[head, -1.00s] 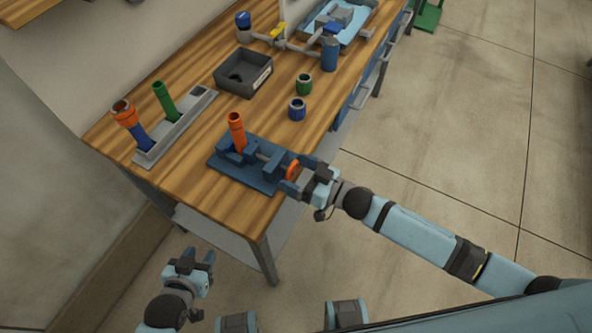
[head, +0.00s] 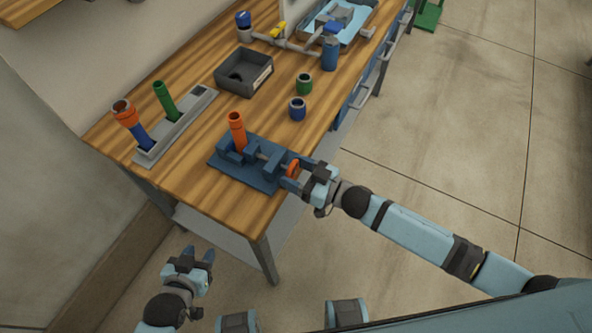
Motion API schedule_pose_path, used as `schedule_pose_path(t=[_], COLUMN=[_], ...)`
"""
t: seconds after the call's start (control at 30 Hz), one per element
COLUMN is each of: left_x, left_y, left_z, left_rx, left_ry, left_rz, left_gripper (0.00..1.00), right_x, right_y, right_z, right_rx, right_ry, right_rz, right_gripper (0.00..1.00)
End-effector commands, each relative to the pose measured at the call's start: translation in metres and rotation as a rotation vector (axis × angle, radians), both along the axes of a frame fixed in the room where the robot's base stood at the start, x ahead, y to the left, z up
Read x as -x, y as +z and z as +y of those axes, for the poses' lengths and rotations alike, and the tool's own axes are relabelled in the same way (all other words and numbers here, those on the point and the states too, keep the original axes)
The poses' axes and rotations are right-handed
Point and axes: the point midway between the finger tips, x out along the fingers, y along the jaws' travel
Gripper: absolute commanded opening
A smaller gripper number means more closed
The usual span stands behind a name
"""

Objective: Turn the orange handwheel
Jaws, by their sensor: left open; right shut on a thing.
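The orange handwheel (head: 293,168) is on the right end of a blue vise (head: 232,174) at the front edge of the workbench. An orange tube (head: 237,130) stands upright in the vise, between its jaws. My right gripper (head: 294,174) is shut on the handwheel, its fingers covering part of the rim. My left gripper (head: 199,254) is open and empty, low in front of the bench and apart from it.
A grey rack (head: 178,133) holding an orange-and-blue tube and a green tube stands on the left. A dark bin (head: 243,76), a green ring (head: 304,84) and a blue ring (head: 297,109) sit behind the vise. Pipework (head: 290,43) is at the back. Open floor lies right.

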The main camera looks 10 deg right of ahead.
Motion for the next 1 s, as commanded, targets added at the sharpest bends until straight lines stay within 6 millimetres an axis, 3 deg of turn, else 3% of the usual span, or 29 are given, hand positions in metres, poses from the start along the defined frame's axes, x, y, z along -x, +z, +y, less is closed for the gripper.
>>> schedule_pose_path(t=[0.6,1.0], left_x=[0.0009,0.0007], left_y=[0.0012,0.0016], left_z=[0.0000,-0.0002], left_rx=[-0.001,0.000], left_ry=[-0.001,-0.001], left_rz=[0.005,0.003], left_gripper=[0.43,0.43], right_x=[0.0002,0.0002], right_y=[-0.0007,-0.0008], right_z=[-0.0005,-0.0006], right_rx=[0.250,0.308], right_ry=[0.000,0.000], right_rz=[-0.342,-0.422], right_gripper=[0.41,0.41])
